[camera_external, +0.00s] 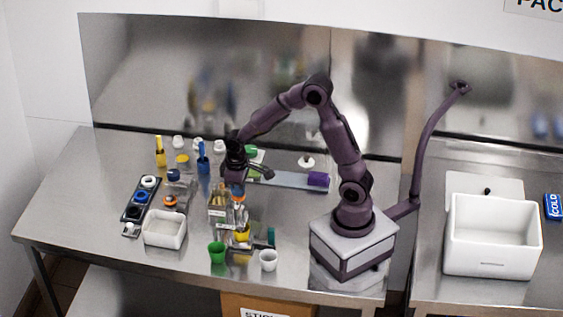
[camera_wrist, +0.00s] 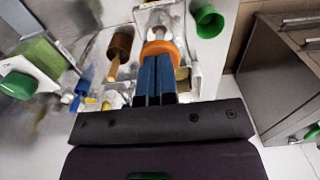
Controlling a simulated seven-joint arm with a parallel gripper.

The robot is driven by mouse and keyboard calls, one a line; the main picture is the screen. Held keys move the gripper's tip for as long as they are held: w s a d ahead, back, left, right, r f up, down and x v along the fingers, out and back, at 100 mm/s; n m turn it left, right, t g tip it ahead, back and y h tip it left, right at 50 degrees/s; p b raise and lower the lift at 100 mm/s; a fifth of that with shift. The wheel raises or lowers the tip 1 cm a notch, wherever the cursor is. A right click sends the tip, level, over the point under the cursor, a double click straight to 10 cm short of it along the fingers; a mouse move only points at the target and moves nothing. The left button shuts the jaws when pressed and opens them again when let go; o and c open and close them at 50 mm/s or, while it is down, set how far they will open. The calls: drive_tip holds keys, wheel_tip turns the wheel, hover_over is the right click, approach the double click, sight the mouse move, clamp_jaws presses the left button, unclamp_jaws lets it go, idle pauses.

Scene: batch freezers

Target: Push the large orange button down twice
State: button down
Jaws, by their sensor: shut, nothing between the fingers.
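My gripper (camera_external: 238,186) points down over the middle of the table with its blue fingers shut and nothing between them. An orange round part (camera_external: 239,197) is directly below the fingertips. In the wrist view, the orange part (camera_wrist: 160,47) lies right at the tips of the closed fingers (camera_wrist: 155,58), which hide part of it. I cannot tell whether they touch or whether it is pressed down. Another small orange round piece (camera_external: 170,201) sits on the table to the left. I cannot tell for sure which is the large button.
A white bin (camera_external: 164,230), a green cup (camera_external: 217,252) and a white cup (camera_external: 268,261) are toward the front. Bottles (camera_external: 203,160) stand behind. The table's far left is clear.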

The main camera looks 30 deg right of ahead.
drive_tip(key=shift+r, duration=1.4)
drive_tip(key=shift+f, duration=0.15)
drive_tip(key=shift+f, duration=2.15)
